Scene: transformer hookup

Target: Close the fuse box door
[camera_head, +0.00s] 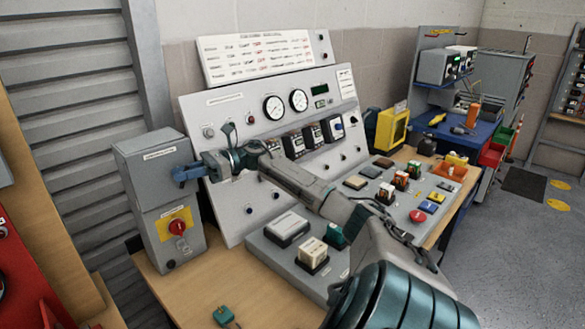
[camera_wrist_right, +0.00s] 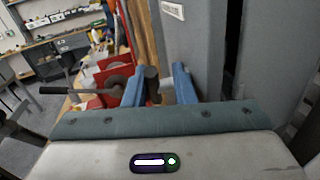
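The fuse box (camera_head: 162,198) is a grey upright box with a labelled top and a red rotary switch (camera_head: 178,227) on a yellow plate. It stands on the bench at the left. My right gripper (camera_head: 186,174) is at its upper right side, blue fingers pointing left. In the wrist view, the right gripper (camera_wrist_right: 158,86) has its fingers apart, with a dark knob-like thing (camera_wrist_right: 152,78) showing between them; I cannot tell whether they touch it. A grey panel (camera_wrist_right: 192,40) rises close beyond the right finger, with a dark vertical gap beside it. I cannot tell how far the door stands open.
A sloped control panel (camera_head: 250,200) with gauges stands right of the fuse box. A red cabinet (camera_head: 22,262) is at far left. Open floor lies at the right.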

